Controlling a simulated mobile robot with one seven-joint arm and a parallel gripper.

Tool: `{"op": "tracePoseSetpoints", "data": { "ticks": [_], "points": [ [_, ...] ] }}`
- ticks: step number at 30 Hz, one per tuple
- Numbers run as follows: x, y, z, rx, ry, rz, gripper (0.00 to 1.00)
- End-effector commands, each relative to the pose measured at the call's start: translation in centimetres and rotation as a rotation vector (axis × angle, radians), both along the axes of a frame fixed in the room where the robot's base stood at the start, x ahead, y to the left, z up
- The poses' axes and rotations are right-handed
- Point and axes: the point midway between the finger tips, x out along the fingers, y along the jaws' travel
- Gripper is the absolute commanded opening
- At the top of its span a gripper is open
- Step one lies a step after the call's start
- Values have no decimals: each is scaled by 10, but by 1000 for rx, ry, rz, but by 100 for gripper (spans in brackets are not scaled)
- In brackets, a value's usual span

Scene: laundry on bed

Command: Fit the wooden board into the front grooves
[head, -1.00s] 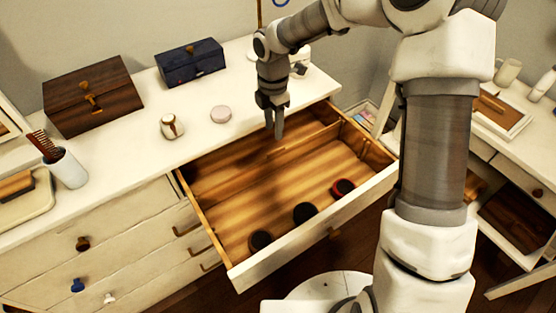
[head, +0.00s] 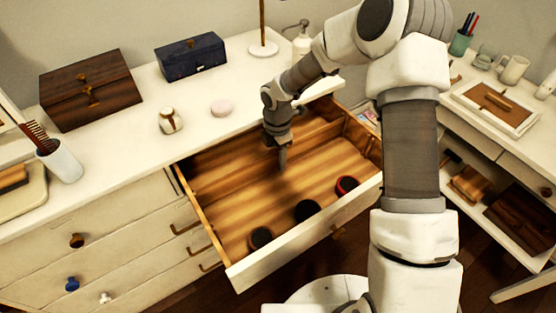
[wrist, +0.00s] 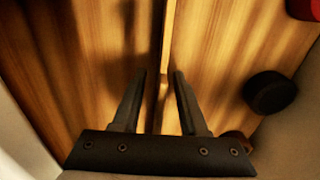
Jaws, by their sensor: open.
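The wooden board (head: 318,134) is a thin upright strip inside the open drawer (head: 252,281). In the wrist view the board (wrist: 168,42) shows edge-on, running away from between my fingers. My gripper (head: 283,163) points down into the drawer. Its fingers (wrist: 157,78) are apart, one on each side of the board's line, with the board nearer the right finger. I cannot tell whether either finger touches it. The near part of the board is partly hidden by my gripper in the head view. I cannot make out the front grooves.
Several dark round items, including one with red (head: 346,186), lie along the drawer's front.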

Motion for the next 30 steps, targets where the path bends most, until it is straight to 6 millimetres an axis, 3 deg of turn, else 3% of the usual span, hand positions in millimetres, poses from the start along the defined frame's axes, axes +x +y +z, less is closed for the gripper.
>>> {"op": "tracePoseSetpoints", "data": {
  "ticks": [3,11,18,30],
  "points": [
    [0,0,-18,0,1,0,42],
    [0,0,-19,1,-1,-1,41],
    [0,0,-19,1,-1,-1,0],
    [0,0,-19,1,-1,-1,0]
  ]
}}
